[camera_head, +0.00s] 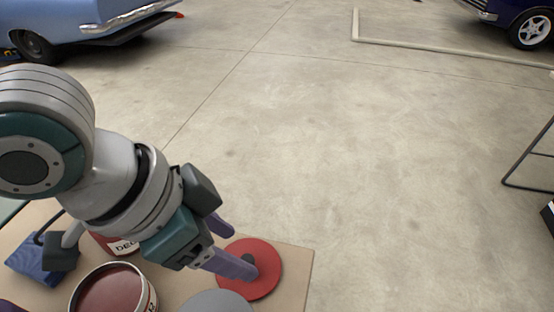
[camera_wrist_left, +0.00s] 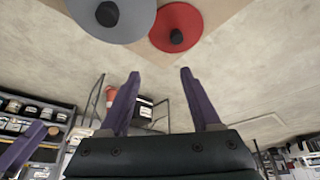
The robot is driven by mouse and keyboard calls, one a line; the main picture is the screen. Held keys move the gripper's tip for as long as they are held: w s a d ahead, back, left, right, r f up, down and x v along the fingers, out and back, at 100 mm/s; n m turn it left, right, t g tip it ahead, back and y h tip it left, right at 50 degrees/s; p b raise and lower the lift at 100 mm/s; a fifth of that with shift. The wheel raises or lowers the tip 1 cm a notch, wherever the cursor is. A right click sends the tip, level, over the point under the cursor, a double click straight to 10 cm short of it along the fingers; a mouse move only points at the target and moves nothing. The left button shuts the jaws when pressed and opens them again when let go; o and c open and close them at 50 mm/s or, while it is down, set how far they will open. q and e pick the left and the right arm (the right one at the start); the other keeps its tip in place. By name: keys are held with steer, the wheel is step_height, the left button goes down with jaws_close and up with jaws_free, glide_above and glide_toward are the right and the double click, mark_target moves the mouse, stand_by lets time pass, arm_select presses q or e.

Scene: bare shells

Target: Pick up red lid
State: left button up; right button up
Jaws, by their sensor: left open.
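The red lid (camera_head: 268,272) is a flat round disc with a dark knob, lying on the table's right part near its edge. It also shows in the left wrist view (camera_wrist_left: 187,17), at the top. My left gripper (camera_head: 238,250) is open, its two purple fingers reaching down over the lid. One finger hides part of the lid by the knob in the head view. In the left wrist view the lid lies beyond the fingertips (camera_wrist_left: 160,74), with nothing between them. A purple finger-like part (camera_wrist_left: 20,150) at that view's left edge may be my right gripper; its opening is unclear.
A grey lid (camera_head: 215,302) lies beside the red one. An open can of dark red paint (camera_head: 112,290), another red can (camera_head: 118,243) and a blue brush-like object (camera_head: 40,262) stand left on the table (camera_head: 292,268).

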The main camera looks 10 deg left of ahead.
mark_target(242, 257)
arm_select(q)
steer(key=shift+y, duration=0.3)
steer(key=w+f, duration=0.1)
steer(key=a+f, duration=0.1)
steer(key=f, duration=0.1)
steer(key=w+f+b, duration=0.1)
steer(key=shift+w+a+f, duration=0.15)
steer(key=shift+w+a, duration=0.15)
steer(key=shift+w, duration=0.05)
steer(key=x, duration=0.3)
steer(key=b+x, duration=0.1)
steer(key=x, duration=0.1)
steer(key=shift+s+a+f, duration=0.25)
steer(key=shift+s+a, duration=0.05)
steer(key=shift+s, duration=0.05)
steer(key=shift+w+d+f, duration=0.15)
steer(key=shift+d+f, duration=0.05)
steer(key=shift+f, duration=0.25)
jaws_close()
